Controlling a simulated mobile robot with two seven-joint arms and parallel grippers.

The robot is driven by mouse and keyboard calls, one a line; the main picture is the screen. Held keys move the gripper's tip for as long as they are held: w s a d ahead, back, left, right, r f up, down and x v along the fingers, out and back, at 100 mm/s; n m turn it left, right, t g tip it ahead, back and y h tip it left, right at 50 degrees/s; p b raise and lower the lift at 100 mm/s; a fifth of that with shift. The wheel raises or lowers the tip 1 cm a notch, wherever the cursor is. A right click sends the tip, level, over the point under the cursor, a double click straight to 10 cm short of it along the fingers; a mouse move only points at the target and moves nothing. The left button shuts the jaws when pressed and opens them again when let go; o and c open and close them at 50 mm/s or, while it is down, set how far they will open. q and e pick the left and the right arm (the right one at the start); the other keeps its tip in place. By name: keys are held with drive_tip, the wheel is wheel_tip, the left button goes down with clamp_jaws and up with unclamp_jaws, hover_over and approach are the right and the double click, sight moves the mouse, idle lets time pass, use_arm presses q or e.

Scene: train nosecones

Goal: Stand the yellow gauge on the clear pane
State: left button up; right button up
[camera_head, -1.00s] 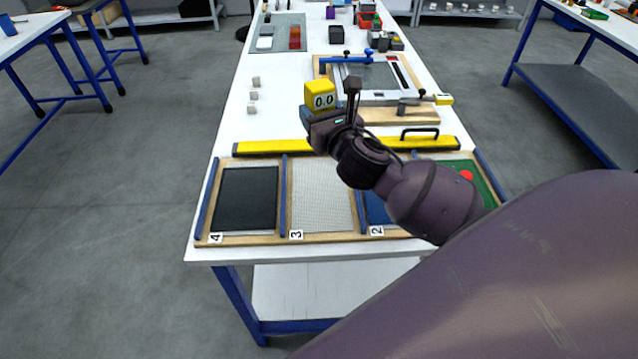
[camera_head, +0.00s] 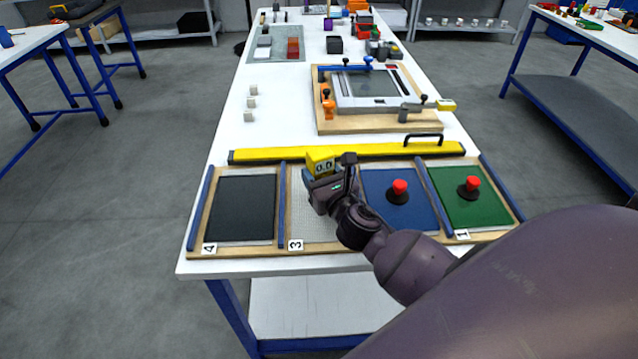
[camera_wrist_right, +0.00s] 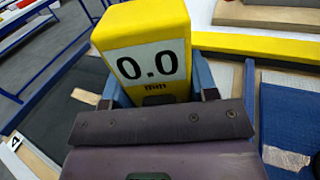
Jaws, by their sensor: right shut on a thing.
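My right gripper (camera_head: 322,180) is shut on the yellow gauge (camera_head: 320,161), a block with a white "0.0" display. In the right wrist view the gauge (camera_wrist_right: 145,30) sits upright between the blue fingers, its display facing the camera. In the head view it overlaps the far part of pale, finely gridded bay 3 (camera_head: 310,229); I cannot tell its height or whether it touches anything. A glass-like pane (camera_head: 372,84) lies in a grey frame on a wooden board farther back. I cannot tell for sure which is the clear pane. My left gripper is out of view.
A yellow bar (camera_head: 265,154) with a black handle lies behind the bays. Black bay 4 (camera_head: 242,207) is left; the blue panel (camera_head: 415,213) and green panel (camera_head: 460,208) carry red-knobbed black pieces. Clamps, one orange (camera_head: 328,103), surround the frame. Small blocks (camera_head: 250,103) stand left.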

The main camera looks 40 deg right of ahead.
drive_tip(key=shift+f+b, duration=0.3)
drive_tip(key=shift+f, duration=1)
drive_tip(key=shift+f, duration=0.2)
drive_tip(key=o, duration=1)
